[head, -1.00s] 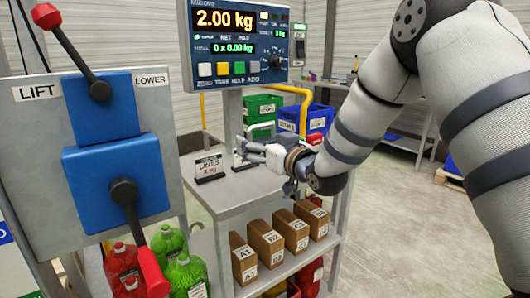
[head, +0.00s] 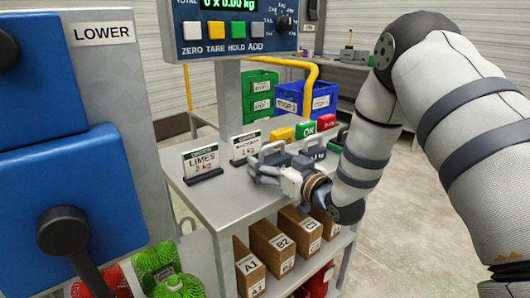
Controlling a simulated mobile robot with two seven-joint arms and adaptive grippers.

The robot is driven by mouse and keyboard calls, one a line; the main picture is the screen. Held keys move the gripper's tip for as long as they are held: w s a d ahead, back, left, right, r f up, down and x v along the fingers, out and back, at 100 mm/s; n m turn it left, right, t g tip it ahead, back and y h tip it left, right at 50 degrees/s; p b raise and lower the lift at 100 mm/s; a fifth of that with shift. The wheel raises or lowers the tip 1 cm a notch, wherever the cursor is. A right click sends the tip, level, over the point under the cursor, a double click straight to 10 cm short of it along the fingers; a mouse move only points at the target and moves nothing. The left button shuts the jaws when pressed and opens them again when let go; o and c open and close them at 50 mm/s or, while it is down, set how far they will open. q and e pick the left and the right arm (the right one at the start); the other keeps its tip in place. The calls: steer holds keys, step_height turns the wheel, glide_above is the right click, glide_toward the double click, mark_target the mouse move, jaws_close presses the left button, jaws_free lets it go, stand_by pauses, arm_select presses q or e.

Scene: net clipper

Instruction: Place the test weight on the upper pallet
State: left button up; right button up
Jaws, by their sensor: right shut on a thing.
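My right gripper (head: 262,168) is low over the grey bench top below the scale display. It is shut on a small grey metal piece that I take to be the test weight (head: 274,156). The fingers hide most of the weight, and I cannot tell whether it touches the bench top. I cannot make out the upper pallet in this view. My left gripper is not in view.
Sign cards, one reading LIMES 2 kg (head: 202,161), stand on the grey bench (head: 212,205) left of the gripper. Coloured buttons, including a green OK (head: 306,129), sit behind it. Brown boxes (head: 272,247) fill the shelf below. A blue lever panel (head: 62,205) stands at the left.

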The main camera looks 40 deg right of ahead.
steer(key=shift+s+a+r, duration=0.25)
steer(key=shift+s+r, duration=0.05)
steer(key=shift+s, duration=0.15)
steer(key=shift+w+d+f, duration=0.1)
steer(key=o, duration=1.8)
steer(key=shift+f, duration=0.15)
steer(key=shift+o, duration=0.9)
